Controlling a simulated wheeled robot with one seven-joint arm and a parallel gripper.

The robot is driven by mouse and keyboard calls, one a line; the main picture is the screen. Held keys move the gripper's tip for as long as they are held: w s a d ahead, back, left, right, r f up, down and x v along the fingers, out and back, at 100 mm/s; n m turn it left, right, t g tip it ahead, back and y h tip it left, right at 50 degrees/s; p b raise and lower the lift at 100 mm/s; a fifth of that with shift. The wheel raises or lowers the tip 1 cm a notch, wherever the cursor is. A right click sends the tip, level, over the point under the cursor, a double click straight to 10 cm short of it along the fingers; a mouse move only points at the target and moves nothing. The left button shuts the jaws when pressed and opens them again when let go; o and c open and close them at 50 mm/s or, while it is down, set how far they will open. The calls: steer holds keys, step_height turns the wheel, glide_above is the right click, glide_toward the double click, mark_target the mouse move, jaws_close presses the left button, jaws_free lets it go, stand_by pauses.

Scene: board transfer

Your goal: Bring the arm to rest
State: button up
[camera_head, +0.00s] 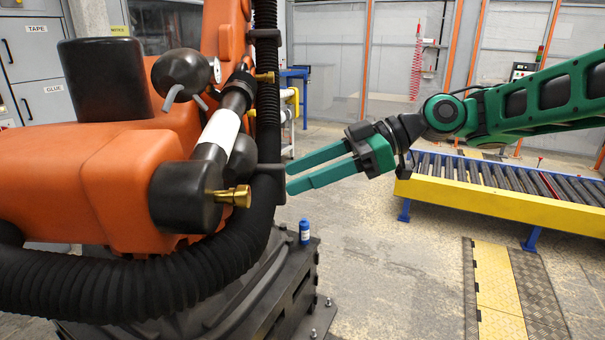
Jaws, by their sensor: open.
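My gripper (287,175) is green with two long flat fingers and shows in the middle of the head view. Its fingers are apart with nothing between them. They point left, towards the black hose of a large orange industrial robot (60,200). The fingertips appear close to the hose in the picture, but I cannot tell the real gap.
A roller conveyor (500,205) with a yellow side stands at the right. A small blue bottle (304,232) stands on the orange robot's dark base (290,300). A yellow and dark ramp plate (497,290) lies on the floor. Open concrete floor (390,250) lies between.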

steer(key=d+f+m+t+h, duration=0.2)
steer(key=d+f+m+h, duration=0.4)
steer(key=d, duration=0.6)
steer(key=d+f+m+t+h, duration=0.25)
steer(key=d+f+m, duration=0.55)
steer(key=d, duration=0.4)
steer(key=s+d+f+m+g+h, duration=0.1)
steer(key=s+d+f+m+h, duration=0.1)
steer(key=s+d+m, duration=0.4)
steer(key=s+d+f+m+g+h, duration=0.2)
steer(key=s+d+f+m, duration=0.2)
steer(key=s+d, duration=1)
steer(key=s+m, duration=0.2)
steer(key=shift+s+h, duration=0.3)
steer(key=shift+h, duration=0.05)
steer(key=shift+w+f, duration=0.2)
steer(key=shift+w, duration=0.45)
